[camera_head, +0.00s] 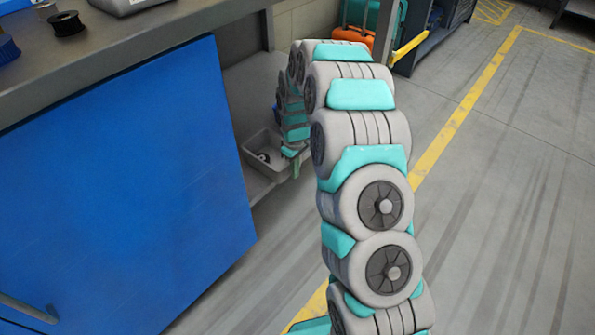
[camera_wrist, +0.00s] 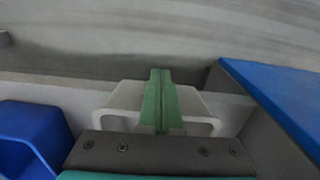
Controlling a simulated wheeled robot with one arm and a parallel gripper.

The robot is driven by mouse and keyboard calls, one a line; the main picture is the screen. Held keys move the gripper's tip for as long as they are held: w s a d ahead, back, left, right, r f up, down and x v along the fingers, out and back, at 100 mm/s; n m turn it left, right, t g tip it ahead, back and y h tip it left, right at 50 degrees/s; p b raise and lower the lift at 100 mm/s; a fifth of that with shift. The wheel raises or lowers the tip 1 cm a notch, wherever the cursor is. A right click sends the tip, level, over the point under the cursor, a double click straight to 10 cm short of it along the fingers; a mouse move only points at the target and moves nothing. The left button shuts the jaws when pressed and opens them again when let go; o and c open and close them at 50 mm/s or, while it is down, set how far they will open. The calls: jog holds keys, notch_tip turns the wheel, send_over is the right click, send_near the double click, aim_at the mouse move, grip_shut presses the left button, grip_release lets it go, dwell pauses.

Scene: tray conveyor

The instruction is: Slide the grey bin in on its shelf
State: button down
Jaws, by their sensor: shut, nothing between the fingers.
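The grey bin (camera_head: 251,147) sits on the low shelf inside the blue-fronted cabinet, with a small dark item in it. My gripper (camera_head: 296,168) is at the end of the bin nearer the open floor. Its green fingers (camera_wrist: 160,100) are pressed together with nothing between them. They overlap the bin in the wrist view; I cannot tell whether they touch it. My arm and gripper hide part of the bin.
A blue bin (camera_wrist: 28,135) stands to the left in the wrist view. The blue cabinet door (camera_head: 130,190) lies close beside the opening; it also shows in the wrist view (camera_wrist: 285,95). A worktop (camera_head: 120,45) overhangs the shelf. The floor (camera_head: 490,210) to the right is clear.

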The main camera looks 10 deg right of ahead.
aim_at(264, 151)
jog(key=shift+w, duration=0.1)
jog(key=w+a, duration=0.2)
jog(key=w, duration=0.1)
jog(key=w+a, duration=0.3)
jog(key=w, duration=0.1)
jog(key=w+a, duration=0.3)
jog(key=shift+w+a+b, duration=0.1)
jog(key=shift+w+b, duration=0.1)
jog(key=shift+b, duration=0.1)
